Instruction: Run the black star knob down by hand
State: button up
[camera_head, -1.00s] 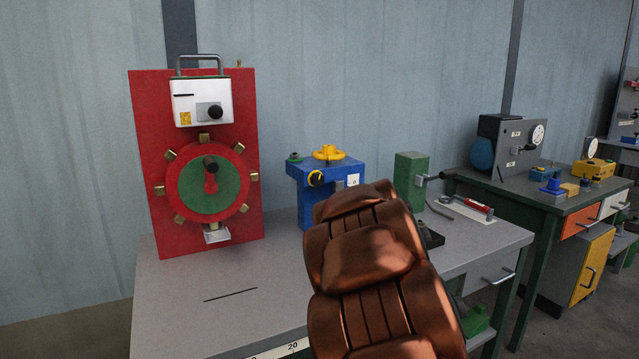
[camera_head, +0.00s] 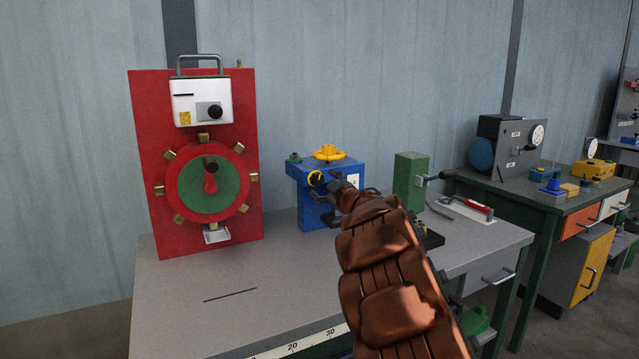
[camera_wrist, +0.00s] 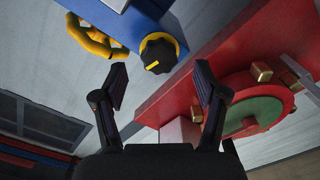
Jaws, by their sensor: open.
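A black knob with a lobed edge, a yellow pointer mark and a yellow ring (camera_head: 316,178) sits on the front of a blue box (camera_head: 310,212). It also shows large in the wrist view (camera_wrist: 158,52), beyond the fingertips and roughly centred between them. I cannot tell surely whether it is the star knob named in the task. My gripper (camera_wrist: 161,82) is open and empty, with a gap between its fingers and the knob. In the head view my gripper (camera_head: 326,197) is in front of the blue box, and my brown arm hides part of the bench.
A yellow handwheel (camera_head: 328,153) tops the blue box. A red panel (camera_head: 150,140) with a green dial stands at left. A green block with a crank (camera_head: 410,180) stands right of my arm. The grey bench top (camera_head: 180,285) is clear at front left.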

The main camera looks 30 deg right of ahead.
aim_at(319, 180)
jog(key=shift+w+d, duration=0.15)
jog(key=shift+w, duration=1.75)
jog(key=c, duration=1.1)
jog(key=shift+r, duration=0.15)
jog(key=shift+c, duration=0.2)
